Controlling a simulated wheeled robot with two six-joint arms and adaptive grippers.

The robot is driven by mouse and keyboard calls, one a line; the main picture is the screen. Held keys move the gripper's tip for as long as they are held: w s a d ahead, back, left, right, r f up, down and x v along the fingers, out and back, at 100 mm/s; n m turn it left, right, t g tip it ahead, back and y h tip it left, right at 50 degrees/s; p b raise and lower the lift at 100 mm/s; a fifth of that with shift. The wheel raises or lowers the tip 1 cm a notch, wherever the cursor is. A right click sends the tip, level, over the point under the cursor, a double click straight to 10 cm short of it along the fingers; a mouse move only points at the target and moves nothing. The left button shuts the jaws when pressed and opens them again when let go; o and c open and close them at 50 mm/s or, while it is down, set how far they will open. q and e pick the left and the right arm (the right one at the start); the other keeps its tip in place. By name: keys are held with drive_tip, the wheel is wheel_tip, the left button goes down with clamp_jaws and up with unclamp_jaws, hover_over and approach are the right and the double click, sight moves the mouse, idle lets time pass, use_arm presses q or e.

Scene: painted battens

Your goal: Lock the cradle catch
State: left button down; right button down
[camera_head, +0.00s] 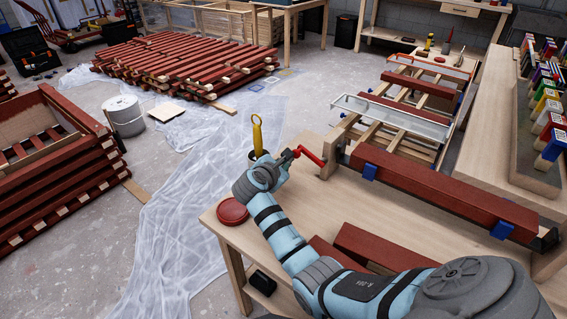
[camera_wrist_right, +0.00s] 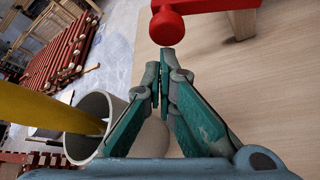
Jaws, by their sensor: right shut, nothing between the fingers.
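The red catch handle (camera_head: 308,156) sticks out from a wooden block (camera_head: 329,165) at the left end of the cradle; its red knob (camera_wrist_right: 167,27) shows at the top of the right wrist view. A red-brown batten (camera_head: 430,190) lies along the cradle, with blue pads (camera_head: 369,172) under it. My right gripper (camera_head: 288,156) is beside the handle's free end. In the right wrist view its fingertips (camera_wrist_right: 167,58) are together and empty, just short of the knob; I cannot tell whether they touch it. My left gripper is out of view.
A cup (camera_wrist_right: 92,118) with a yellow-handled tool (camera_head: 257,136) stands close beside my right gripper. A red lid (camera_head: 232,211) lies at the bench's left edge. Red battens (camera_head: 375,245) lie on the bench near my arm. A rack with a white tray (camera_head: 390,115) is behind.

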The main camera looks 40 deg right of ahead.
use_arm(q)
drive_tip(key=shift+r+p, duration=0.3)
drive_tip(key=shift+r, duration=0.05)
use_arm(e)
drive_tip(key=shift+r, duration=0.25)
